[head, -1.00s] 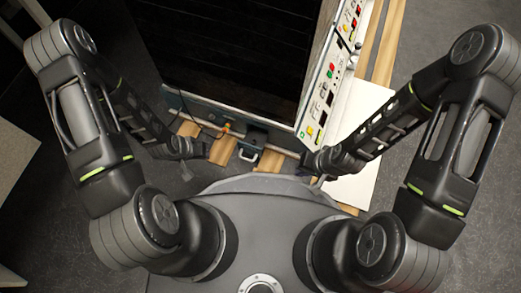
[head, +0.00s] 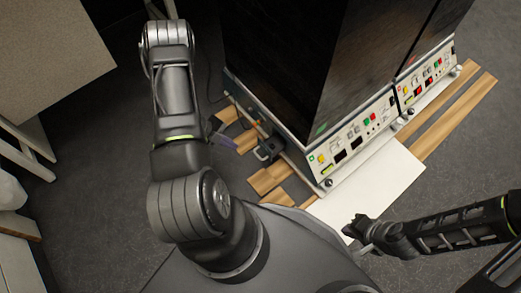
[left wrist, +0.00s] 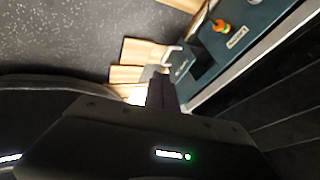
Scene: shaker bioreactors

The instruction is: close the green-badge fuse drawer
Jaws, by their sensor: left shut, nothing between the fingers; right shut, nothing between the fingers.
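A dark drawer-like block (head: 269,149) with a pale handle sticks out from the narrow side of the near cabinet. It also shows in the left wrist view (left wrist: 203,62), standing out from the blue-grey panel. I cannot make out a green badge on it. My left gripper (head: 221,139) is shut and empty, left of the block in the head view and partly hidden by my arm. Its dark fingers (left wrist: 161,93) show in the left wrist view, below the handle and apart from it. My right gripper (head: 358,230) is shut and empty over the white board's lower edge.
The cabinet's front panel (head: 355,140) carries coloured buttons. A second cabinet panel (head: 427,78) stands beyond it. A white board (head: 385,180) and wooden slats (head: 450,125) lie around the base. A cable and an orange-green connector (left wrist: 221,27) sit near the block. A table (head: 65,50) is at upper left.

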